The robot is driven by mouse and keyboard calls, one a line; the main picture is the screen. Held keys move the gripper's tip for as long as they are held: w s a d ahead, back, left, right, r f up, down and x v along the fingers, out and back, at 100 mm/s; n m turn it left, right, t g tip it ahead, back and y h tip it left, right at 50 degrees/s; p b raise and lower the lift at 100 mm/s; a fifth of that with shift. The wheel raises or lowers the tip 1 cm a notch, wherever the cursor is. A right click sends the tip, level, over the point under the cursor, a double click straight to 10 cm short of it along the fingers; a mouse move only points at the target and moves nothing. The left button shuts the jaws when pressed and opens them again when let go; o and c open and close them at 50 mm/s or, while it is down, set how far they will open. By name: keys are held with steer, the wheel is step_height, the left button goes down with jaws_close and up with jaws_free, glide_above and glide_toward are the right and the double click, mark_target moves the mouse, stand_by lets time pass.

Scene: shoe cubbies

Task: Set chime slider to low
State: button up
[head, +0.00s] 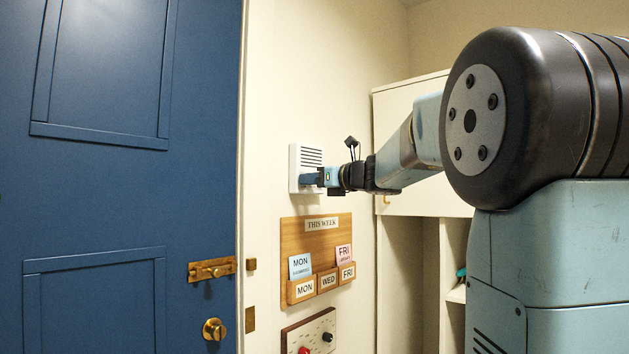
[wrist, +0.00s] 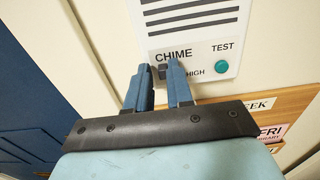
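The chime box is a white wall panel (head: 305,160) with dark louvres, beside the blue door. In the wrist view, the chime panel (wrist: 190,30) shows the words CHIME, HIGH and TEST. A small dark slider knob (wrist: 162,72) sits under CHIME, left of HIGH. The low end of the slider is hidden behind a finger. My gripper (wrist: 160,66) is at the panel, its two blue fingers apart on either side of the knob. The knob is close to the right finger; I cannot tell whether they touch. In the head view my gripper (head: 312,179) covers the panel's lower part.
A green TEST button (wrist: 221,66) is right of the slider. Below the chime hangs a wooden THIS WEEK board (head: 318,262) with day cards, then a panel with knobs (head: 308,335). The blue door (head: 100,200) is left; white cubbies (head: 420,230) are right.

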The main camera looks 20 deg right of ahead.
steer(key=shift+s, duration=0.1)
steer(key=v, duration=1.4)
steer(key=shift+a, duration=0.1)
steer(key=s+a+f+n+g+h, duration=0.1)
steer(key=s+a+f+n+g, duration=0.1)
steer(key=s+a+f+n, duration=0.3)
steer(key=s+a+f+n+g+h, duration=0.1)
steer(key=s+a+f+n+g, duration=0.2)
steer(key=f, duration=0.4)
steer(key=s+a+f+n+g+h, duration=0.1)
steer(key=s+a+f+n+g, duration=0.15)
steer(key=f+n, duration=0.35)
steer(key=s+f+n+g+h, duration=0.2)
steer(key=s+f+n+h, duration=0.4)
steer(key=s+f+n, duration=0.6)
step_height(320, 180, down, 2)
steer(key=n, duration=0.3)
steer(key=shift+s+d+f+n+h, duration=0.2)
steer(key=shift+s+d+n+h, duration=0.1)
steer(key=shift+d, duration=0.05)
steer(key=shift+d, duration=0.15)
